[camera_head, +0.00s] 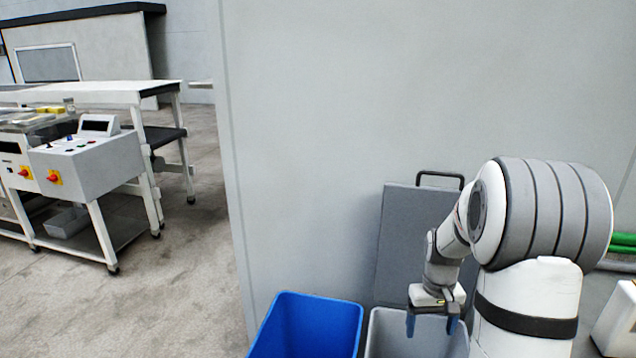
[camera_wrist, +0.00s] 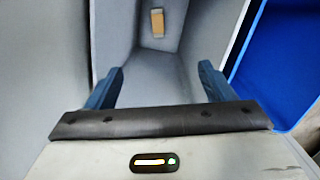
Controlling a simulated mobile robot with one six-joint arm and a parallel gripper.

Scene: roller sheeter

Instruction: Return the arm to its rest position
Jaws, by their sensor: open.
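My arm (camera_head: 545,215) is bent, with the forearm reaching down to the left in the head view. My gripper (camera_head: 432,325) points down over the grey bin (camera_head: 385,335). Its two blue fingers are apart with nothing between them. In the wrist view my gripper (camera_wrist: 160,85) is also open and empty. Below it, inside the grey bin (camera_wrist: 165,75), lies a small tan block (camera_wrist: 157,22). The fingers are apart from the block.
A blue bin (camera_head: 308,325) stands left of the grey bin. A grey panel with a black handle (camera_head: 410,235) leans on the wall behind. A control cart (camera_head: 85,165) and a white table (camera_head: 95,92) stand far left. Open floor (camera_head: 180,260) lies between.

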